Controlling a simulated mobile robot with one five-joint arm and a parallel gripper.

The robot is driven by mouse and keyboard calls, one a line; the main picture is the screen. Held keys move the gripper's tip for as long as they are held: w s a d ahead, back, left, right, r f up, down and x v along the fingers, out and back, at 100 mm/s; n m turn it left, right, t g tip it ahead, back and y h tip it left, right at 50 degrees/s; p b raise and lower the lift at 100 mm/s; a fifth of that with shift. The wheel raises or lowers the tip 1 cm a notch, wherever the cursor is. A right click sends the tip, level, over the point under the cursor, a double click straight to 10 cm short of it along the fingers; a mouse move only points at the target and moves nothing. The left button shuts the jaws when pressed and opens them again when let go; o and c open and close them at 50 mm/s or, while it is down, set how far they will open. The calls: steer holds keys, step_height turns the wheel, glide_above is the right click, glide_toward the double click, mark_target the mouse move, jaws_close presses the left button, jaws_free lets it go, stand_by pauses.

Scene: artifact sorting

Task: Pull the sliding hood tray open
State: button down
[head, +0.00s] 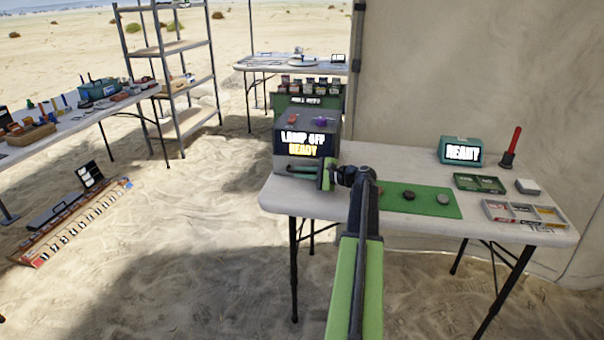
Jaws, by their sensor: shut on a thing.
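The hood (306,130) is a dark box at the left end of the near table. Its front display reads "LAMP OFF" and "READY". My gripper (299,171) is at the low front of the hood, just under the display. Its green fingers point left and are shut on what appears to be the tray's front or handle. The sliding tray is mostly hidden by the fingers and the hood, so I cannot tell how far out it is. A red-brown piece and a purple piece rest on top of the hood.
The near table (470,234) holds a green mat (425,207) with dark and grey round pieces. To the right are a "READY" device (460,152), a green tray (480,183), a sectioned tray (524,215) and a red-handled tool (511,145). Sand lies left of the table.

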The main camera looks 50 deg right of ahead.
steer(key=shift+a, duration=0.1)
steer(key=s+a, duration=0.2)
steer(key=a, duration=0.2)
steer(key=s+a, duration=0.3)
steer(key=a, duration=0.1)
steer(key=s+a, duration=0.3)
steer(key=a, duration=0.2)
steer(key=shift+s+a, duration=0.1)
steer(key=c, duration=1.8)
jaws_free()
steer(key=shift+o, duration=0.2)
steer(key=p+v, duration=0.3)
steer(key=v, duration=1.4)
steer(key=shift+s+r+p, duration=0.15)
steer(key=shift+r+p, duration=0.05)
steer(key=shift+p, duration=0.2)
